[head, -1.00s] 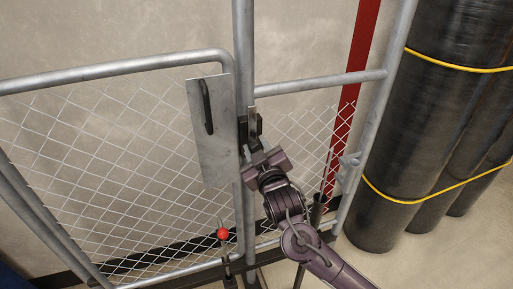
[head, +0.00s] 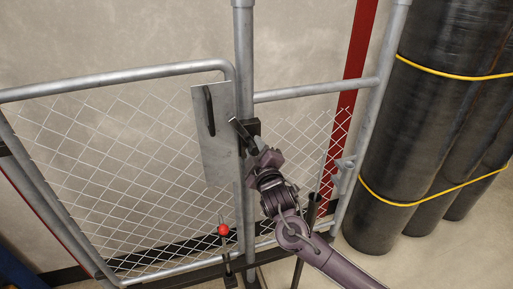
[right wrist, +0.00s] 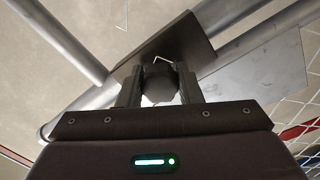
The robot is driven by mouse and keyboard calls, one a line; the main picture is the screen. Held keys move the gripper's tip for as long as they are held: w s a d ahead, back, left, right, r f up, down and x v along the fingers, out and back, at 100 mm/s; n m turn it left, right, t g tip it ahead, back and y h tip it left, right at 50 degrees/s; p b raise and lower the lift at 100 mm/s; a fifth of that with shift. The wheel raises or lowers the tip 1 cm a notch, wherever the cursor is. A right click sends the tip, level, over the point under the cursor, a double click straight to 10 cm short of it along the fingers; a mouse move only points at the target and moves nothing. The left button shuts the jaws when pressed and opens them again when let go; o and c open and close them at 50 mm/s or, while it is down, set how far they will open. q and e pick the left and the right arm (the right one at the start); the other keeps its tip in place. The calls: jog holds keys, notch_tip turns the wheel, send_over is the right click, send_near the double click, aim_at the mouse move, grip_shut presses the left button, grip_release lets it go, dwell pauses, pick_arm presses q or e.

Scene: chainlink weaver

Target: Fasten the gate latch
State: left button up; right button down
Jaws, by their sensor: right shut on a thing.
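The mesh gate (head: 110,92) has a grey tube frame and stands at the left, its right edge close to the upright post (head: 244,60). A grey metal plate (head: 212,150) with a black handle (head: 209,108) is on the gate's right edge. The latch lever (head: 240,132) is a flat bar at the post, tilted up and left toward the plate. My right gripper (head: 256,153) is shut on the latch's dark round knob (right wrist: 159,83), between its fingers in the right wrist view. Whether the lever's tip touches the plate is unclear. My left gripper is out of view.
A fixed mesh panel (head: 300,130) is right of the post. Large black rolls (head: 425,130) with yellow bands stand at the far right. A red-knobbed lever (head: 223,230) rises near the gate's bottom. A dark upright rod (head: 312,210) stands beside my right arm.

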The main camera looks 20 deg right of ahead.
jog(key=n+p, duration=0.1)
jog(key=n, duration=0.2)
jog(key=shift+r, duration=0.15)
jog(key=n+p, duration=0.1)
jog(key=n, duration=0.1)
jog(key=shift+n+p, duration=0.35)
jog(key=shift+n, duration=0.05)
jog(key=n+p, duration=0.1)
jog(key=n, duration=0.3)
jog(key=shift+y+p, duration=0.3)
jog(key=shift+p, duration=0.1)
jog(key=shift+n+p, duration=0.35)
jog(key=shift+n, duration=0.75)
jog(key=c, duration=1)
grip_release()
